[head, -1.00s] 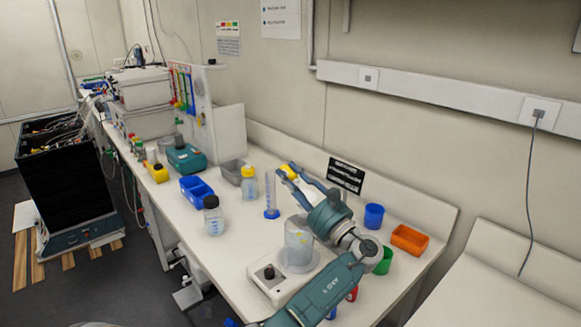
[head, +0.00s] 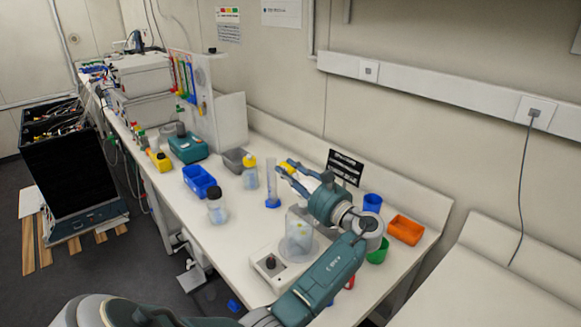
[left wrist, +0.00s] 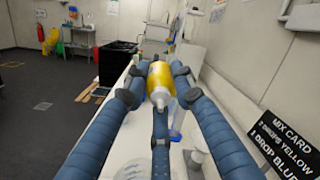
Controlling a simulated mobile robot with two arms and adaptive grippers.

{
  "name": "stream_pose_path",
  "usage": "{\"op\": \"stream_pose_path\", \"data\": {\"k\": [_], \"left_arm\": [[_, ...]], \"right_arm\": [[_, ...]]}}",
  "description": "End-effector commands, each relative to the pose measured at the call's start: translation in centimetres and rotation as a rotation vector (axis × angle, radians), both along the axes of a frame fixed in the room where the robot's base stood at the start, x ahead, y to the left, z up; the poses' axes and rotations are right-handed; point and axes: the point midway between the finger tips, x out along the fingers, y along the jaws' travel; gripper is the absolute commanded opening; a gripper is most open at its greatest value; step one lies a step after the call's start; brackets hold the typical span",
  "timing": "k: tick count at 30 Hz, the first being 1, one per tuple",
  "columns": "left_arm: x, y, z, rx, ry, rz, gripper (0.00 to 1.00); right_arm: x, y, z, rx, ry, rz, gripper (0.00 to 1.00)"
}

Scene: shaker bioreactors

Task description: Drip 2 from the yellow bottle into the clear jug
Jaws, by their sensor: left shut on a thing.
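My left gripper (head: 284,169) is shut on the yellow bottle (head: 288,169), above the bench and beyond the clear jug. The left wrist view shows the yellow bottle (left wrist: 160,78) between the fingers, its pale nozzle towards the camera and tilted downwards. The clear jug (head: 299,236) stands upright on a white stirrer plate (head: 268,277) with a dark knob. A small yellow mark shows at the jug; I cannot tell whether it is inside. The nozzle is hidden in the head view. My right gripper is not in view.
A measuring cylinder (head: 271,188) and a yellow-capped bottle (head: 250,175) stand beyond the jug. A dark-capped bottle (head: 216,207) and blue bin (head: 199,181) are left. A black mix card (head: 344,167) stands behind.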

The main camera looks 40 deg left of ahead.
Motion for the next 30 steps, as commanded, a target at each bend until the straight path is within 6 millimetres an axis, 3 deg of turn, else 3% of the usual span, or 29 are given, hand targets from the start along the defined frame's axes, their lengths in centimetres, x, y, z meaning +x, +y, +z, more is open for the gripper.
{"op": "stream_pose_path", "data": {"k": [10, 21, 30], "left_arm": [[0.0, 0.4, -0.1, -0.053, 0.006, 0.000, 0.01], [0.2, 2.4, -0.3, -0.157, 0.014, 0.000, 0.01], [0.3, 3.3, -0.7, -0.207, 0.019, 0.001, 0.01]], "right_arm": [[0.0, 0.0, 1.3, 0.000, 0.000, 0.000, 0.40], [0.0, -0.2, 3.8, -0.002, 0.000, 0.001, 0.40], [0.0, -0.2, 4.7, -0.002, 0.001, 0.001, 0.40]]}}
